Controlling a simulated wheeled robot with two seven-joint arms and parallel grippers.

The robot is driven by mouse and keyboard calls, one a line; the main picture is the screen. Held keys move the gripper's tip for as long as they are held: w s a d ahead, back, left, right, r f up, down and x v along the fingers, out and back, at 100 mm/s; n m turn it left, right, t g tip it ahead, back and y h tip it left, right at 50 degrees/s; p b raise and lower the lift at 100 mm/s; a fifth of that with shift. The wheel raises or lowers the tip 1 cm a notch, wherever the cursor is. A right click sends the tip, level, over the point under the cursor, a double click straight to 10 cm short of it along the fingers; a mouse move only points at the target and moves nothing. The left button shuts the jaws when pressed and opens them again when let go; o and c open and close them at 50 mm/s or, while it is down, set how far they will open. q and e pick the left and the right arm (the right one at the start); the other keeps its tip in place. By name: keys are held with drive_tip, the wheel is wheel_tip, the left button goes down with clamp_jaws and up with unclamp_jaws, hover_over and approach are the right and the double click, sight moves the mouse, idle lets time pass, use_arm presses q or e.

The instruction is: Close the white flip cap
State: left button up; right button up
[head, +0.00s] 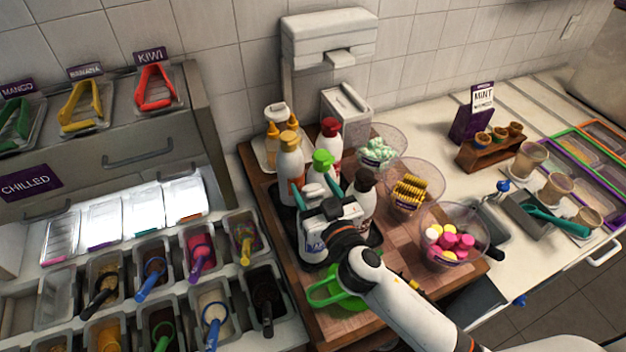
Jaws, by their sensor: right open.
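My right gripper (325,206) reaches in from the lower right and is open over the front of the bottle group. Below it stands a white bottle (312,246) with blue print. The gripper covers most of this bottle's top, so I cannot make out the white flip cap or whether it is up or down. I cannot tell whether the fingers touch it. My left gripper is not in view.
Clear bowls of mint pieces (378,152), yellow wafers (410,190) and pink and yellow sweets (450,242) stand to the right. A green-handled item (325,292) lies in front. Topping bins (157,262) fill the left. A white dispenser (329,35) stands behind.

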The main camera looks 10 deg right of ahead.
drive_tip(key=shift+w+a, duration=0.1)
drive_tip(key=shift+w, duration=0.25)
drive_tip(key=shift+c, duration=0.5)
drive_tip(key=c, duration=0.9)
drive_tip(key=shift+f+b, duration=0.2)
drive_tip(key=shift+b, duration=0.35)
drive_tip(key=t+b, duration=0.2)
drive_tip(key=b, duration=0.8)
drive_tip(key=s+f+t+y+b, duration=0.1)
drive_tip(key=t+b, duration=0.2)
drive_tip(key=b, duration=0.8)
drive_tip(key=shift+s+f+t, duration=0.15)
drive_tip(key=shift+f+t, duration=0.05)
drive_tip(key=shift+t, duration=0.1)
drive_tip(key=shift+r+t+b, duration=0.15)
drive_tip(key=shift+t+b, duration=0.15)
drive_tip(key=shift+b, duration=0.5)
drive_tip(key=shift+r, duration=0.1)
